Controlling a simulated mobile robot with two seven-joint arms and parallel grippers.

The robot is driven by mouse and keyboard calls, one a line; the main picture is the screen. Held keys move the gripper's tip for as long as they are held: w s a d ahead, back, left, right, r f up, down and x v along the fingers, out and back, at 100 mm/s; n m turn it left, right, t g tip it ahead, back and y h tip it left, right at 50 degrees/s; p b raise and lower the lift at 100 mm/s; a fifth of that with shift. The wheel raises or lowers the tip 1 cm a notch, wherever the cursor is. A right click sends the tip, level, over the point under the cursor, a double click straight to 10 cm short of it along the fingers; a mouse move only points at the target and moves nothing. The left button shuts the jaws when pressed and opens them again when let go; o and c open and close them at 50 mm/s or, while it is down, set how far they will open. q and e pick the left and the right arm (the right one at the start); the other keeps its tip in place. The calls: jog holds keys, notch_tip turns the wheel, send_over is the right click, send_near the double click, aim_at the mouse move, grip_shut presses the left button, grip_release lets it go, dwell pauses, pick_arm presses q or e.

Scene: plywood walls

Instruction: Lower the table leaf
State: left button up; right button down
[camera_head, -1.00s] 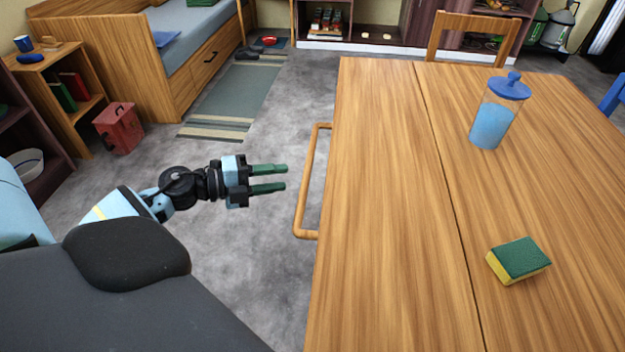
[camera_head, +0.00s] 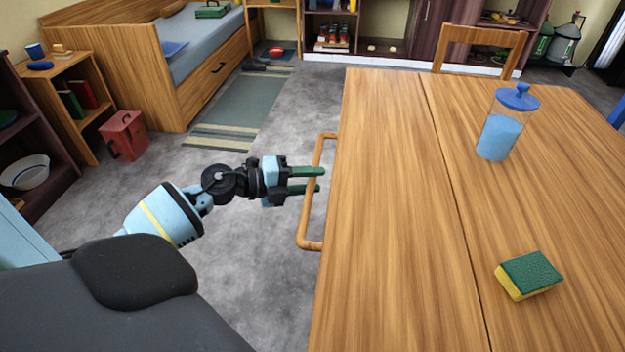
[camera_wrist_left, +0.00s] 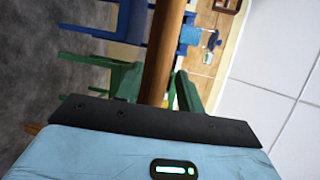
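The table leaf (camera_head: 385,210) is the left part of the wooden table top, level with the rest and divided from it by a thin seam. A wooden bar handle (camera_head: 304,226) sticks out from its left edge. My left gripper (camera_head: 321,180) is at the handle, its two green fingers reaching across the bar. My right gripper is not in view.
On the table's fixed part stand a lidded jar (camera_head: 502,135) and a green-yellow sponge (camera_head: 529,275). A wooden chair (camera_head: 482,38) is at the far side. Bare grey floor (camera_head: 250,265) lies left of the leaf, with a red box (camera_head: 124,136) farther off.

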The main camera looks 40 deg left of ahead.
pick_arm(q)
jog(key=shift+w+d, duration=0.25)
jog(key=shift+w, duration=0.05)
grip_shut()
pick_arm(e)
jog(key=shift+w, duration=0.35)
pick_arm(q)
jog(key=shift+f, duration=0.1)
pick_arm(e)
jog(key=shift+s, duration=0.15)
